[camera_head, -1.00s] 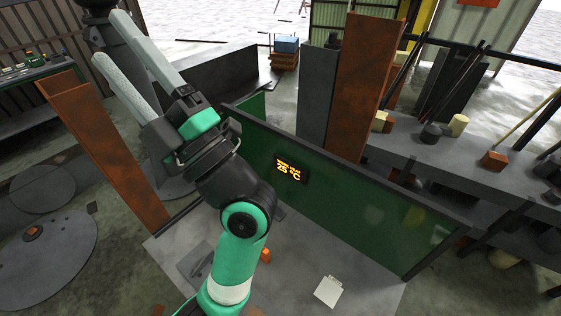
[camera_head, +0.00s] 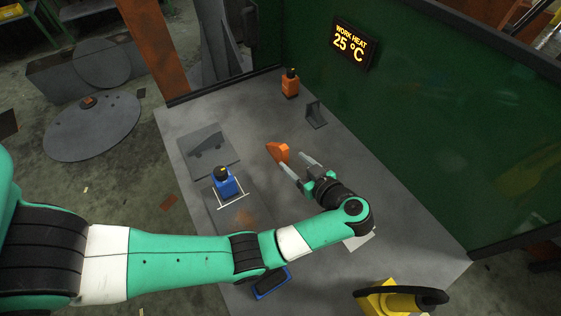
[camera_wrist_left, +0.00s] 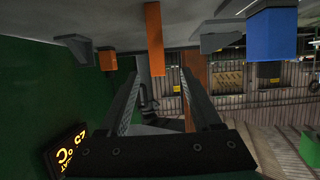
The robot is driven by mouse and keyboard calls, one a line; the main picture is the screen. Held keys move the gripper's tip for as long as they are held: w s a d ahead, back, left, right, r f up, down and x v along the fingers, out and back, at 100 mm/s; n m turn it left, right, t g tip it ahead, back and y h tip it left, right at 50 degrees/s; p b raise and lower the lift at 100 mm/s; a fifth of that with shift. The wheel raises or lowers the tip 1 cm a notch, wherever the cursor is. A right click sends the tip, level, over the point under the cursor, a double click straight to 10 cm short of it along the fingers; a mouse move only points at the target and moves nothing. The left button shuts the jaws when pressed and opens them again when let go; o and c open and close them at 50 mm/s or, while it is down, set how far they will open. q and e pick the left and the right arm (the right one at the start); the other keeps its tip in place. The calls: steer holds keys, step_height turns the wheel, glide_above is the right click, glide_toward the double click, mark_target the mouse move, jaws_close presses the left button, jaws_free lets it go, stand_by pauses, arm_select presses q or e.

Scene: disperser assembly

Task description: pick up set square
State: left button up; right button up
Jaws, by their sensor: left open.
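An orange upright wedge-shaped piece (camera_head: 278,151), which I take to be the set square, stands on the grey work table (camera_head: 265,115). My left gripper (camera_head: 292,163) is open and empty, with its fingertips close to that piece. In the left wrist view the scene is upside down, and the orange piece (camera_wrist_left: 153,38) shows just ahead of the gap between the open fingers (camera_wrist_left: 160,78). I cannot tell whether a fingertip touches it. A dark grey angled piece (camera_head: 316,114) stands further back. My right gripper is not in view.
An orange bottle (camera_head: 290,84) stands at the back. A blue bottle (camera_head: 226,183) stands left of my gripper, near a grey plate (camera_head: 208,150). A green wall (camera_head: 430,120) with a heat display (camera_head: 351,44) closes the far side. A yellow object (camera_head: 390,298) is at the front right.

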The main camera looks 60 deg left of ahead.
mark_target(285, 153)
arm_select(q)
steer(key=shift+a, duration=0.2)
steer(key=b+x, duration=0.2)
steer(key=x, duration=0.3)
steer(key=shift+a+f+b, duration=0.25)
steer(key=shift+a+b, duration=0.05)
steer(key=shift+b, duration=0.1)
steer(key=shift+a, duration=0.2)
steer(key=b+x, duration=0.1)
steer(key=x, duration=0.1)
steer(key=f+b+x, duration=0.1)
steer(key=b+x, duration=0.1)
steer(key=shift+a+b, duration=0.15)
steer(key=shift+b, duration=0.15)
steer(key=shift+a, duration=0.25)
steer(key=shift+w, duration=0.1)
jaws_close()
steer(key=shift+r, duration=0.1)
